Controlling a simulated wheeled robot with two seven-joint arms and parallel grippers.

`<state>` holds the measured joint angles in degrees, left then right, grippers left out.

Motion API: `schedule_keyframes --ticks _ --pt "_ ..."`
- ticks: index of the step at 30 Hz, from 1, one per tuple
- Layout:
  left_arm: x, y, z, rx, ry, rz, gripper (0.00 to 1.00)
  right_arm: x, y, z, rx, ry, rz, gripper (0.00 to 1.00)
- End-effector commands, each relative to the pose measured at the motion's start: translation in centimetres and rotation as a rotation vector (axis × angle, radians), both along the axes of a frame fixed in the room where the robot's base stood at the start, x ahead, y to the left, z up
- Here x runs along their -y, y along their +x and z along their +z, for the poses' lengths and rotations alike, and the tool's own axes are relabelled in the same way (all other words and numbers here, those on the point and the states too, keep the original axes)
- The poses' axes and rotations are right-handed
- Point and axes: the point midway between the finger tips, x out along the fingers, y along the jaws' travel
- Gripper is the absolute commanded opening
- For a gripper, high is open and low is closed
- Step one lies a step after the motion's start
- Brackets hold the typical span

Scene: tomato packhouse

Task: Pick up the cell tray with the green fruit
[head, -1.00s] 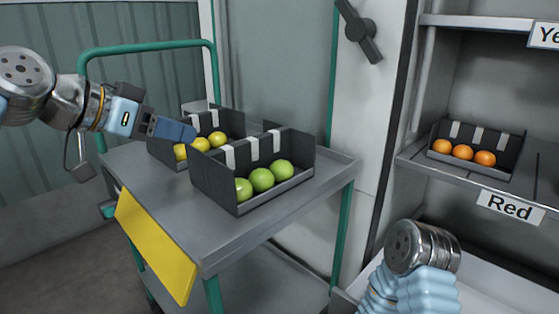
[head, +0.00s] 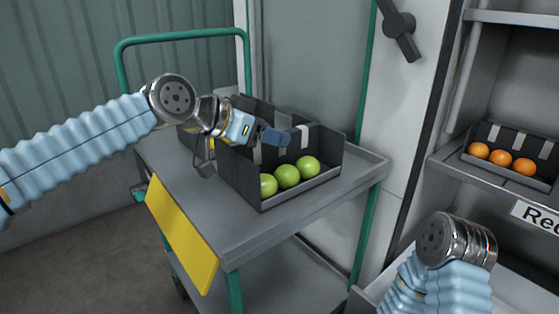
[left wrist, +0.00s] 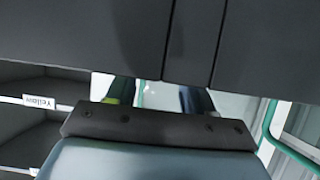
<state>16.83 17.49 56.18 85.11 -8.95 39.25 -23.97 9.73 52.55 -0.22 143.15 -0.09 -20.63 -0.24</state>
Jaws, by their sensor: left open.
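The cell tray with the green fruit (head: 238,180) is a dark open-fronted box on the cart top, with several white tabs along its back divider. Three green fruits (head: 287,176) show in a row along its front. My left gripper (head: 276,138) is open, pointing right, over the back left part of this tray and covering some of its divider. I cannot tell whether it touches the tray. In the left wrist view a large dark panel (left wrist: 80,35) fills the top, close to the camera. My right gripper is out of view.
The grey cart (head: 222,232) has a green frame and a yellow panel (head: 181,234). A second dark tray behind the green fruit is mostly hidden by my left arm. At right, a tray of orange fruit (head: 502,158) stands on a shelf. The cart's front top is clear.

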Motion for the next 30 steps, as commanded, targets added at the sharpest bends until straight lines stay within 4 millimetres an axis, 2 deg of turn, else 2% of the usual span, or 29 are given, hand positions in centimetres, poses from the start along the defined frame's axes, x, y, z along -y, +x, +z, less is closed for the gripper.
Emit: schedule_keyframes --ticks 3,9,19,30 --pt "0.67 0.35 -0.34 0.0 0.0 -0.002 0.52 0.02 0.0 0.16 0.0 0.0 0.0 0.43" --pt "0.65 0.42 -0.41 0.0 0.0 0.0 0.52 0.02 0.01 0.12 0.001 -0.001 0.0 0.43" --pt "0.62 0.4 -0.39 0.0 0.0 0.0 0.01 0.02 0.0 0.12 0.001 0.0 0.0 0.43" --pt "0.62 0.4 -0.39 0.0 0.0 0.0 0.0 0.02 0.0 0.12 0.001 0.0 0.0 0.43"
